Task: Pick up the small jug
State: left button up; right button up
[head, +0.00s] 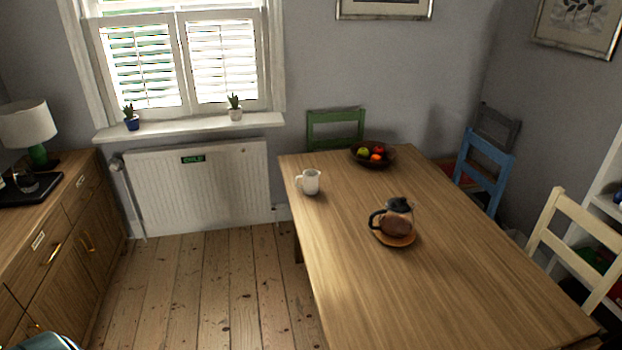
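A small white jug (311,182) stands upright on the wooden dining table (350,270), near its left edge toward the far end. Its handle points left. A glass coffee pot (397,218) with a dark lid and dark handle stands on a round wooden mat (407,241) nearer the middle of the table. Neither of my grippers shows in the head view, so I cannot see whether they are open or shut.
A fruit bowl (373,155) sits at the table's far end. Green (336,128), blue (486,168) and cream (578,240) chairs stand around it. A wooden sideboard (70,220) with a lamp (28,125) lines the left. Floorboards (210,290) between sideboard and table are clear.

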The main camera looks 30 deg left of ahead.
aim_at(310, 177)
jog(key=j+z, duration=0.2)
jog(key=j, duration=0.55)
jog(key=k+j+z, duration=0.1)
jog(key=j+z, duration=0.15)
jog(key=j, duration=0.5)
jog(key=i+j, duration=0.15)
jog(key=j, duration=0.2)
jog(key=i+j+z, duration=0.15)
jog(key=j, duration=0.25)
jog(key=i+j, duration=0.2)
jog(key=j, duration=0.15)
jog(key=i+j+z, duration=0.1)
jog(key=j, duration=0.3)
jog(key=i+j+z, duration=0.1)
jog(key=j, duration=0.3)
jog(key=i, duration=0.1)
